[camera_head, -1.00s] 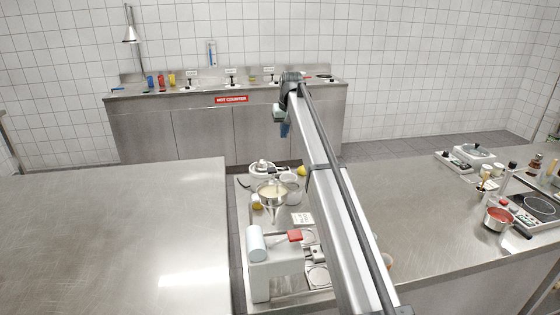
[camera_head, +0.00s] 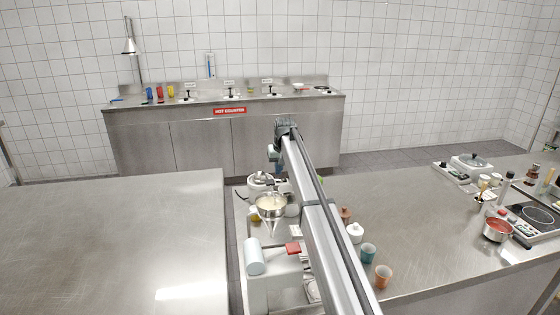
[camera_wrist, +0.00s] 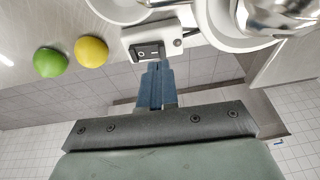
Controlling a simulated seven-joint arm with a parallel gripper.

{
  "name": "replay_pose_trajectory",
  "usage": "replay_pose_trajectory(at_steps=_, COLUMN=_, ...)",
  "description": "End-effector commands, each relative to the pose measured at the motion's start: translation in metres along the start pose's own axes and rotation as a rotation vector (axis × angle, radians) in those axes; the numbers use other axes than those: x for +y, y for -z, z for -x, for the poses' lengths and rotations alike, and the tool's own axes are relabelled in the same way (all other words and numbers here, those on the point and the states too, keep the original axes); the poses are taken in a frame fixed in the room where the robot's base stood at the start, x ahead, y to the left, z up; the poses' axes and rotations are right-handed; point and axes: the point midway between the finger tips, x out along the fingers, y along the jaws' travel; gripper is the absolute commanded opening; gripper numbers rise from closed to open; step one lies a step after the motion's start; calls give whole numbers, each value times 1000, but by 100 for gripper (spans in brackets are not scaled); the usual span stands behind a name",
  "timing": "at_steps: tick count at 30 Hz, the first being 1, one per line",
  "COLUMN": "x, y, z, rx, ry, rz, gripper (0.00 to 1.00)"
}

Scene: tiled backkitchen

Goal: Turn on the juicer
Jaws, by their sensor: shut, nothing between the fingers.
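The juicer is a white appliance with shiny metal parts on top. In the wrist view its white body (camera_wrist: 225,32) fills the upper right, and a small dark switch (camera_wrist: 148,52) sits on a white block at its base. In the head view the juicer (camera_head: 259,179) stands at the far end of the narrow middle counter, partly behind a metal funnel bowl. My gripper (camera_wrist: 154,67) has blue fingers, shut and empty. Its tips are right at the switch block, just below the switch in the wrist view; I cannot tell if they touch. In the head view the fingertips are hard to make out.
A yellow lemon (camera_wrist: 91,51) and a green lime (camera_wrist: 50,62) lie left of the switch. The metal funnel bowl (camera_head: 271,206) stands near the juicer. Cups (camera_head: 368,252) stand right of my arm. The left counter (camera_head: 110,235) is bare.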

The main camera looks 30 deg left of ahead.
Motion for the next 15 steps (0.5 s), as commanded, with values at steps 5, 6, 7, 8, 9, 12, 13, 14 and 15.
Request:
replay_pose_trajectory(at_steps=5, x=-1, y=-4, z=-11, rx=0, ry=0, rz=0, gripper=0)
replay_pose_trajectory(at_steps=6, x=-1, y=-4, z=-12, rx=1, ry=0, rz=0, gripper=0)
replay_pose_trajectory(at_steps=7, x=-1, y=-4, z=-13, rx=1, ry=0, rz=0, gripper=0)
replay_pose_trajectory(at_steps=8, x=-1, y=-4, z=-13, rx=1, ry=0, rz=0, gripper=0)
replay_pose_trajectory(at_steps=9, x=-1, y=-4, z=-13, rx=1, ry=0, rz=0, gripper=0)
replay_pose_trajectory(at_steps=12, x=-1, y=-4, z=-14, rx=1, ry=0, rz=0, gripper=0)
replay_pose_trajectory(at_steps=13, x=-1, y=-4, z=-14, rx=1, ry=0, rz=0, gripper=0)
replay_pose_trajectory(at_steps=14, x=-1, y=-4, z=-14, rx=1, ry=0, rz=0, gripper=0)
replay_pose_trajectory(at_steps=15, x=-1, y=-4, z=-14, rx=1, ry=0, rz=0, gripper=0)
